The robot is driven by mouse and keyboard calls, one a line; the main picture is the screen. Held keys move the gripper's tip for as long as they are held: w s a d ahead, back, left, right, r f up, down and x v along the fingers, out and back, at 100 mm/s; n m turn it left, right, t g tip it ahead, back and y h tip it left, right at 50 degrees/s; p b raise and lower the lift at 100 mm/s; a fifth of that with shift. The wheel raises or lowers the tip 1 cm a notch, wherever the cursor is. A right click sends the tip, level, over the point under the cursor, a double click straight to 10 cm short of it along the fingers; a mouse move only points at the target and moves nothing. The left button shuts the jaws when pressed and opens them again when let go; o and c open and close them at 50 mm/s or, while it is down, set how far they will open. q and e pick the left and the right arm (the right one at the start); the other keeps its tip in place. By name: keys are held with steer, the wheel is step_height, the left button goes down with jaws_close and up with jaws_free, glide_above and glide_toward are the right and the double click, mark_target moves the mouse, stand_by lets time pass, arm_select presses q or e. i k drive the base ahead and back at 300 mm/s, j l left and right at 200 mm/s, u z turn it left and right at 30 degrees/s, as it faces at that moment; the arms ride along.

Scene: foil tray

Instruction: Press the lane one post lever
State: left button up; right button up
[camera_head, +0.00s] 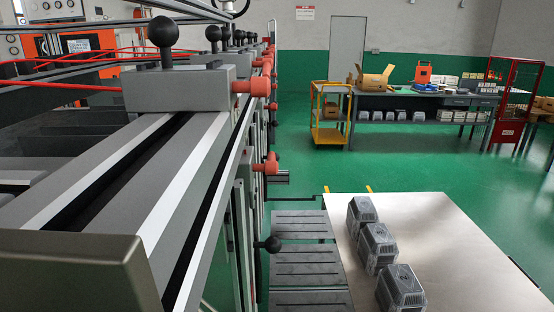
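Several black ball-knob levers stand along the machine on the left. The nearest ball-knob lever (163,33) is upright on a grey block (180,88) that bridges the rails. A row of similar smaller ball-knob levers (213,35) recedes behind it. Another black ball lever (270,244) sticks out sideways lower down, beside the slotted dark plates. I cannot tell from any label which one is the lane one post lever. Neither of my grippers shows in the head view.
Stacks of foil trays (379,246) stand on the left side of a pale metal table (450,250), beside slotted dark plates (305,262). Red-orange knobs (252,87) jut from the machine's right side. A yellow cart (330,120) and workbench stand behind open green floor.

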mark_target(271, 167)
steer(key=l, duration=1.3)
